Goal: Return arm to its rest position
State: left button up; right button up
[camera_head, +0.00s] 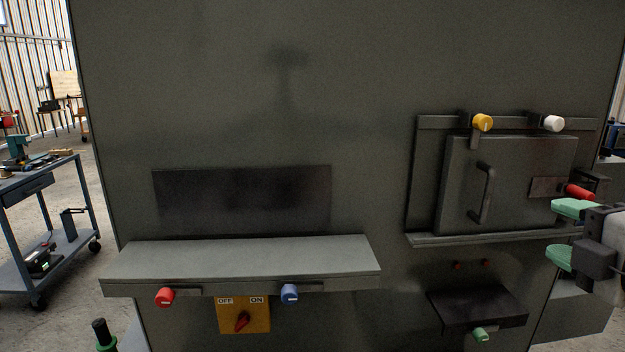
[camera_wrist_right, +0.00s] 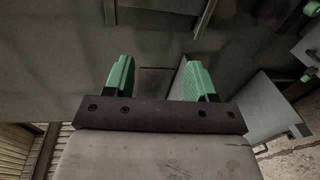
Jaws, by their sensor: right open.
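My right gripper (camera_head: 566,233) is at the right edge of the head view, in front of the right side of the dark enclosure (camera_head: 250,120). Its two green fingers are apart with nothing between them. In the right wrist view the open gripper (camera_wrist_right: 158,78) also shows empty, facing the dark panel. A red knob (camera_head: 579,191) is just above the upper finger in the head view; I cannot tell whether they touch. My left gripper is not clearly in view.
A closed door (camera_head: 520,185) with a handle (camera_head: 483,193) has a yellow knob (camera_head: 482,122) and a white knob (camera_head: 554,123) above it. A grey shelf (camera_head: 240,262) juts out at left, above an OFF/ON switch (camera_head: 243,318). A small lower ledge (camera_head: 478,308) has a green knob (camera_head: 480,334). A blue cart (camera_head: 45,215) stands left.

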jog(key=s+a+f+m+g, duration=0.1)
jog(key=a+f+m+g, duration=0.2)
jog(key=f, duration=0.9)
jog(key=a+f+m+g, duration=0.2)
jog(key=f+m, duration=0.3)
jog(key=f, duration=0.8)
jog(key=s+a+f+m+g+h, duration=0.1)
jog(key=s+a+f+m+g, duration=0.3)
jog(key=s+f, duration=0.5)
jog(key=s+a+f+m+g+h, duration=0.1)
jog(key=s+a+f+m+g, duration=0.25)
jog(key=s+f+m, duration=0.45)
notch_tip(320, 180, down, 24)
jog(key=s+n+g, duration=0.1)
jog(key=s+n, duration=0.1)
pick_arm(q)
jog(key=shift+s, duration=0.25)
pick_arm(e)
jog(key=s+d+f+g, duration=0.1)
jog(key=s+d+f, duration=0.1)
jog(key=s+f, duration=0.6)
jog(key=s+d+f, duration=0.1)
jog(key=s+f, duration=0.7)
jog(key=f, duration=0.3)
jog(key=shift+s+d+g, duration=0.35)
jog(key=shift+s+d, duration=0.05)
